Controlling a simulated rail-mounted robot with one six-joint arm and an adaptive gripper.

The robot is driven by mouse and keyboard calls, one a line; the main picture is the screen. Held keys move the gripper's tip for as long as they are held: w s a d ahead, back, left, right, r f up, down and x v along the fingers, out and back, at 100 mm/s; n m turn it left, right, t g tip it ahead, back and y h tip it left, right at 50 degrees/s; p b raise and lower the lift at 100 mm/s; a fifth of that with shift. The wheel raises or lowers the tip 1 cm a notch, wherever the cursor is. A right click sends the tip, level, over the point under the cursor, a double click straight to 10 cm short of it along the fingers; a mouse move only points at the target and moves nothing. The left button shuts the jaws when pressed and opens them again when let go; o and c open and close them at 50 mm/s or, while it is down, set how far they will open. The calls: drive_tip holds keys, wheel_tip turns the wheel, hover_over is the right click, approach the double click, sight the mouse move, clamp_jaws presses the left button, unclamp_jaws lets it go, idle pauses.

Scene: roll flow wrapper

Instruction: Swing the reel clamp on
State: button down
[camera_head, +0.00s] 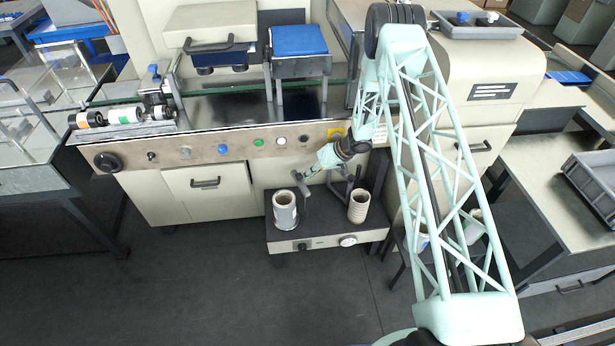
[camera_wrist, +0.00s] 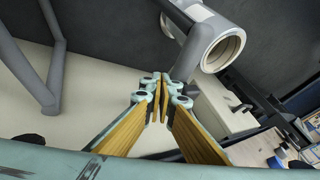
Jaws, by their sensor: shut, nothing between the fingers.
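My gripper (camera_head: 307,176) points down and to the left above the low unit under the control panel. In the wrist view my gripper (camera_wrist: 160,84) shows its fingertips together with nothing between them. A grey bar, which looks like the reel clamp (camera_wrist: 189,54), lies just beyond the fingertips, beside a white reel (camera_wrist: 222,48). I cannot tell if the fingertips touch the bar. In the head view the grey clamp lever (camera_head: 302,187) stands just behind the white reel (camera_head: 285,212), and a cream reel (camera_head: 358,207) stands to the right.
A grey bracket (camera_head: 343,186) stands between and behind the two reels. The control panel (camera_head: 222,151) with buttons and a dark knob runs above. The low unit's front (camera_head: 325,243) carries knobs. The dark floor (camera_head: 220,290) in front is clear.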

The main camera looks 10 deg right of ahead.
sight(296, 178)
drive_tip(key=shift+a, duration=0.2)
drive_tip(key=a+p, duration=0.3)
drive_tip(key=p, duration=0.1)
drive_tip(key=shift+a+r, duration=0.15)
drive_tip(key=shift+a, duration=0.25)
drive_tip(key=shift+s+a+p, duration=0.25)
drive_tip(key=shift+s+a, duration=0.05)
drive_tip(key=shift+a, duration=0.3)
drive_tip(key=shift+s+a+p, duration=0.2)
drive_tip(key=shift+s+a, duration=0.05)
drive_tip(key=shift+a, duration=0.3)
drive_tip(key=shift+s+a, duration=0.5)
drive_tip(key=shift+a, duration=0.1)
drive_tip(key=shift+v, duration=5.85)
drive_tip(key=shift+r, duration=0.1)
